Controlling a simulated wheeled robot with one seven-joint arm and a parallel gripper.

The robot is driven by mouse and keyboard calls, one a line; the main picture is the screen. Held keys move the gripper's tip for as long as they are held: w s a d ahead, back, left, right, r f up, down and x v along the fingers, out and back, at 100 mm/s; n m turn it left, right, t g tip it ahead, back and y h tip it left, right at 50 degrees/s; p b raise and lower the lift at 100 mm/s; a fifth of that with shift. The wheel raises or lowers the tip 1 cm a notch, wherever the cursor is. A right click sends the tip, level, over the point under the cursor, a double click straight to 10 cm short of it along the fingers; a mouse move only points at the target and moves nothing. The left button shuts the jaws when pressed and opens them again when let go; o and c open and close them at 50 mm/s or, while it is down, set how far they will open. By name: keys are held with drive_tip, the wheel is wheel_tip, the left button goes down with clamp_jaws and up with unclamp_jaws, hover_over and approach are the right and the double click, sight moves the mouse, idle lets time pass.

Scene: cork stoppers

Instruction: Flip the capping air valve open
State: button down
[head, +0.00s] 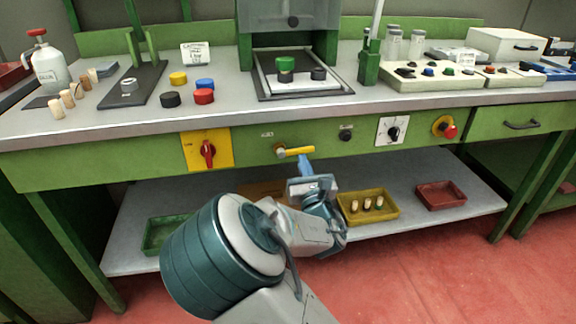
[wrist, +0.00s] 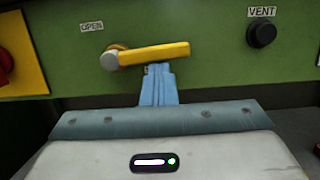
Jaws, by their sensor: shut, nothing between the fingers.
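The air valve is a yellow lever handle (head: 297,151) on a brass-coloured pivot, set in the green front panel of the bench. In the wrist view the lever (wrist: 155,53) lies nearly level, pointing right from its pivot (wrist: 113,57) and tilted slightly up. A label reading OPEN (wrist: 91,26) is above and left of the pivot. My gripper (head: 305,160) is just below the lever's free half. In the wrist view my blue fingers (wrist: 158,70) are closed together with nothing between them, their tips right under the lever. I cannot tell whether they touch it.
A red rotary switch on a yellow plate (head: 207,149) is left of the valve. A black VENT knob (wrist: 261,34) is to its right, then a dial (head: 393,131) and a red emergency button (head: 446,127). A yellow tray (head: 368,220) with corks is on the shelf below.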

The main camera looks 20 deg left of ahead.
drive_tip(key=shift+w+d+r+p, duration=0.15)
drive_tip(key=shift+d+r+p, duration=0.2)
drive_tip(key=shift+r+p, duration=0.35)
drive_tip(key=s+d+f+b, duration=0.1)
drive_tip(key=s+d+f, duration=0.5)
drive_tip(key=s, duration=0.1)
drive_tip(key=shift+s+d, duration=0.15)
drive_tip(key=shift+s, duration=0.2)
